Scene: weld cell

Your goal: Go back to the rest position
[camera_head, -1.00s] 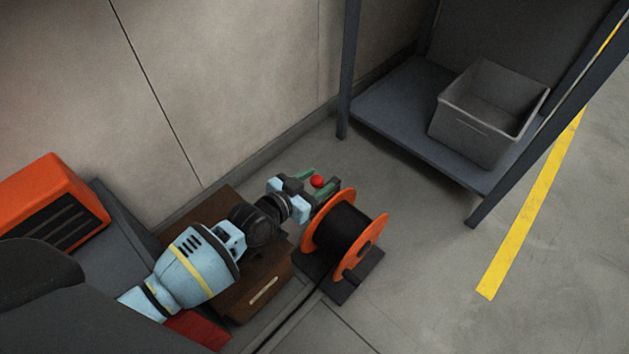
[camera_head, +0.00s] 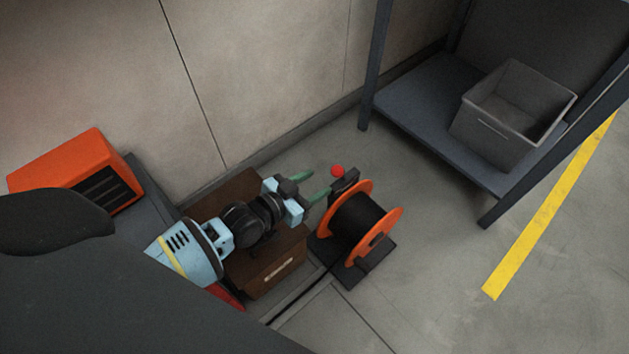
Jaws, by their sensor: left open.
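My left gripper (camera_head: 318,184) is light blue and dark with two green fingers. Its fingers are spread apart and nothing shows between them. The reel has orange flanges and a black winding, and stands on a dark base. I cannot tell whether a finger touches the reel's post. My right gripper is not in view.
A brown wooden box (camera_head: 272,276) sits below my left arm. An orange machine (camera_head: 80,178) stands at the left by the wall. A grey bin (camera_head: 500,135) rests on a dark shelf (camera_head: 420,110) at the upper right. Floor right of the reel is clear, with a yellow line (camera_head: 550,215).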

